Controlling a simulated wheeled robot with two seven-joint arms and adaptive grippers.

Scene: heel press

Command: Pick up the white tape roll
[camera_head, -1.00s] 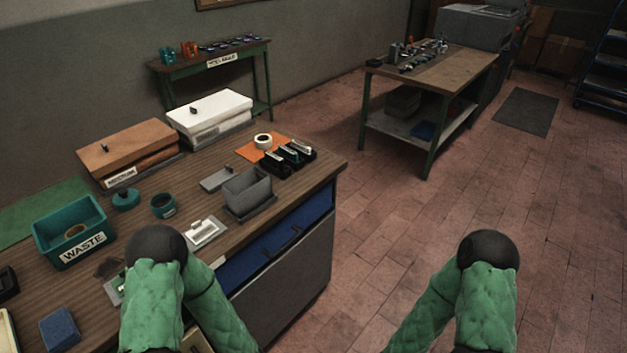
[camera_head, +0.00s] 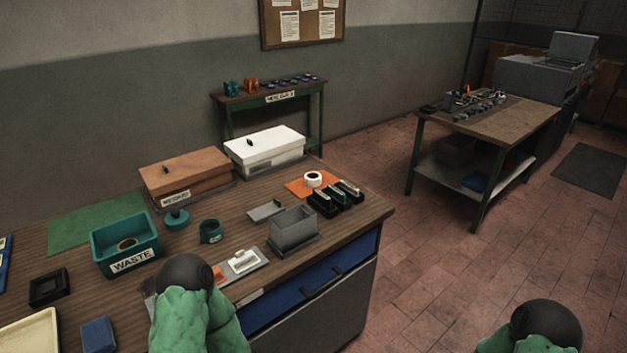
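The white tape roll (camera_head: 313,179) lies on an orange mat (camera_head: 297,187) near the far right corner of the wooden bench. Black holders stand right beside it on its near side. My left arm shows at the bottom, over the bench's front edge, well short of the roll. My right arm shows at the bottom right, over the floor. Both are seen from behind as green sleeves with dark round ends, and neither gripper's fingers show.
On the bench (camera_head: 75,265) stand a grey bin (camera_head: 293,232), a green WASTE bin (camera_head: 126,245), a brown box (camera_head: 186,178), a white box (camera_head: 264,150) and black holders (camera_head: 335,199). Another workbench (camera_head: 490,120) stands at the back right. The floor between is clear.

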